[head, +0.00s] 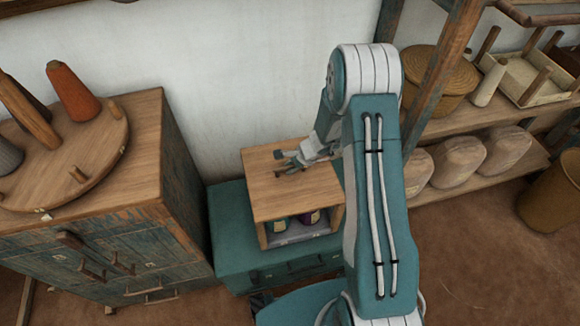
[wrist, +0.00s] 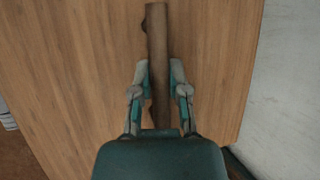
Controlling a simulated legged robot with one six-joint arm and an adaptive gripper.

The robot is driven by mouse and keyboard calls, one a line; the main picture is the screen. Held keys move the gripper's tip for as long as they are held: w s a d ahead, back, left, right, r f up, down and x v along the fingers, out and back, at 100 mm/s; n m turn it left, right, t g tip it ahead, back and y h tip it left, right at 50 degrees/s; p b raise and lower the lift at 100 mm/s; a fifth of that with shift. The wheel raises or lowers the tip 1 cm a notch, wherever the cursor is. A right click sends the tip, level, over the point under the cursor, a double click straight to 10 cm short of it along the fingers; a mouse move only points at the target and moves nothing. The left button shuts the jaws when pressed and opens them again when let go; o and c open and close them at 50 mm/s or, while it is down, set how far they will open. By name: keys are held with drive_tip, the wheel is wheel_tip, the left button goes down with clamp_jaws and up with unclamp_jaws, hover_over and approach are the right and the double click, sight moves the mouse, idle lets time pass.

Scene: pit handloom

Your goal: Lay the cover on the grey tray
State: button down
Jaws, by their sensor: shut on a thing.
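The cover (head: 265,200) is a light wooden piece with a flat top and short sides; its front is open. My gripper (head: 287,162) is above its top. In the wrist view my gripper (wrist: 158,75) is shut on the dark bar handle of the cover (wrist: 80,70). The grey tray (head: 300,234) shows partly through the cover's open front, with a few small containers on it, one purple and one yellowish. The rest of the tray is hidden by the cover. I cannot tell whether the cover touches the tray or hangs just above it.
The tray and cover are over a teal chest (head: 228,235). A worn wooden cabinet (head: 150,220) with a round board and cones stands at left. A white wall (head: 240,70) is behind. At right, shelves (head: 480,185) hold sacks and a basket, beside a wooden post (head: 440,70).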

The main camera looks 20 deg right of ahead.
drive_tip(key=c, duration=0.5)
unclamp_jaws()
drive_tip(key=shift+c, duration=0.2)
drive_tip(key=shift+r, duration=0.1)
drive_tip(key=v, duration=1.1)
drive_tip(key=shift+d+r, duration=0.25)
drive_tip(key=shift+s, duration=0.1)
